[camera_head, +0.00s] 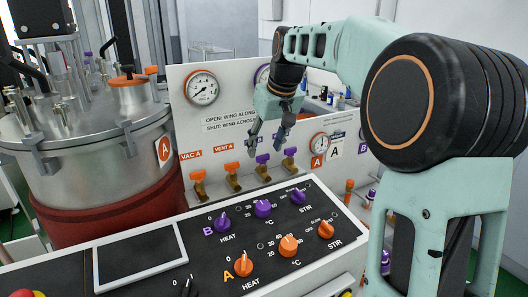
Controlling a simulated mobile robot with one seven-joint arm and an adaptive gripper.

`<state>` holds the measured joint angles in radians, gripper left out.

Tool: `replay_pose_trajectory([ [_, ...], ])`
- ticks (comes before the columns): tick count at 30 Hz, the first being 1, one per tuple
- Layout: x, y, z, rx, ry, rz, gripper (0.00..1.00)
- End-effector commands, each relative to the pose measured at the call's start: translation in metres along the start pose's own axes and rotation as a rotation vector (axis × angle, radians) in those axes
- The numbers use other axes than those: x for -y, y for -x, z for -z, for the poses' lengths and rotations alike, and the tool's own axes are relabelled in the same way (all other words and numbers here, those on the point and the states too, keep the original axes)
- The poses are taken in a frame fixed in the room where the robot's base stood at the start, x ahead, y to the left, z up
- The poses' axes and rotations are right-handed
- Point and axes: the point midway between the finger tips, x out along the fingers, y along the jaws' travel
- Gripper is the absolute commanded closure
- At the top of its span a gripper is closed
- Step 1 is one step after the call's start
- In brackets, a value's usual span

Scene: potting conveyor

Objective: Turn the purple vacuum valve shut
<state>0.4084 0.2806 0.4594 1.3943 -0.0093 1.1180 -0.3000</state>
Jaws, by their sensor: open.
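Two purple-winged valves stand on brass bodies in the row on the white panel, a left one (262,159) and a right one (290,152). The panel text says open is wing along and shut is wing across. The labels over the purple valves are hidden or unreadable behind my gripper, so I cannot read which is the vacuum valve. The turn of their wings is too small to tell surely. My gripper (266,141) is open and empty, fingers pointing down, in front of the panel. In the picture its fingertips are just above the purple valves; no contact is visible.
Orange valves marked VAC A (198,176) and VENT A (232,168) stand to the left. A pressure gauge (201,88) is above them. The control console (130,258) with purple and orange knobs lies in front. A steel vessel (100,165) stands at left.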

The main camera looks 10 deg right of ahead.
Motion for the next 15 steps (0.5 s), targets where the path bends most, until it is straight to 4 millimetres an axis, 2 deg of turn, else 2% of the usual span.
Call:
replay_pose_trajectory([
  [1,-0.001,0.013,0.002,-0.005,-0.001,-0.004,0.53],
  [6,-0.001,0.05,0.001,-0.005,0.0,-0.003,0.53],
  [12,-0.001,0.08,0.001,-0.002,0.0,-0.002,0.53],
  [15,0.0,0.087,0.0,-0.001,0.0,-0.001,0.53],
])
